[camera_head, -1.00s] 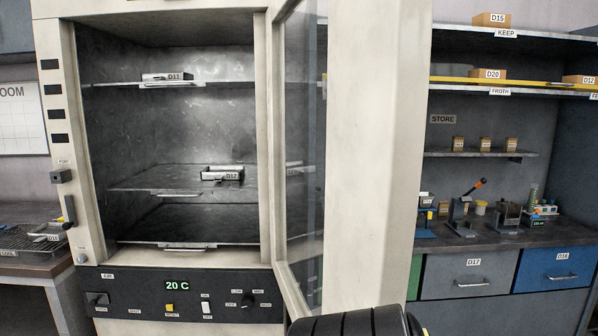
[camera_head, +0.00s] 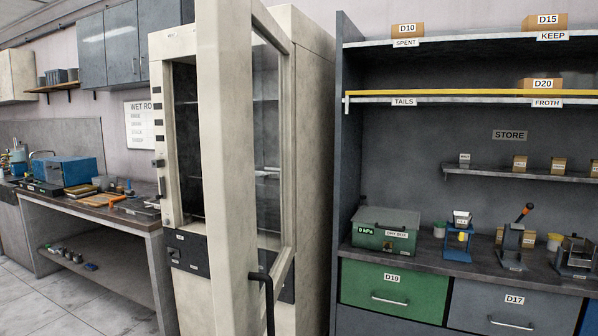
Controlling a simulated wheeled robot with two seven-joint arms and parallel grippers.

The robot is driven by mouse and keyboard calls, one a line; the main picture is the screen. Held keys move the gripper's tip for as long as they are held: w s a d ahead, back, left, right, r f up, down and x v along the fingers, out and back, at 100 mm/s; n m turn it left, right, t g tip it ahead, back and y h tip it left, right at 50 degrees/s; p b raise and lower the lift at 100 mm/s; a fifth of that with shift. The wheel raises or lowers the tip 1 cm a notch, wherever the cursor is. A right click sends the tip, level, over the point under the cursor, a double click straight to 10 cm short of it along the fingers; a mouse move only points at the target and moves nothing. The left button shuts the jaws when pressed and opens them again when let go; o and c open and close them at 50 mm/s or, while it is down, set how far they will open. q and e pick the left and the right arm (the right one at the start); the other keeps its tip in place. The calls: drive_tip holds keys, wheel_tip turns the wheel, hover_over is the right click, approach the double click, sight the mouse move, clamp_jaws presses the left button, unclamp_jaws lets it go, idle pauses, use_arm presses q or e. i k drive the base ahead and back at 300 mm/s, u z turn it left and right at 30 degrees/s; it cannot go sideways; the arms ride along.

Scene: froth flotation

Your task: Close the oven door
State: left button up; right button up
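The tall cream oven (camera_head: 312,110) stands left of centre. Its glazed door (camera_head: 226,150) is open and swung out toward me, so I see it at a steep angle. Through the gap left of the door, part of the dark oven interior (camera_head: 186,130) shows; the door hides the rest. A black bar handle (camera_head: 268,295) sticks out low on the door and runs off the bottom edge. The dark control panel (camera_head: 187,254) is partly covered by the door. Neither of my grippers shows.
A bench (camera_head: 150,216) with a blue box (camera_head: 78,170) stands at left, with open floor (camera_head: 60,305) before it. At right, close to the oven, is a shelving unit (camera_head: 345,180) with a counter, a green case (camera_head: 386,229) and drawers D19 (camera_head: 392,287) and D17 (camera_head: 515,305).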

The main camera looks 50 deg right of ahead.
sight(223, 29)
drive_tip(key=z, duration=1.6)
drive_tip(key=i, duration=1)
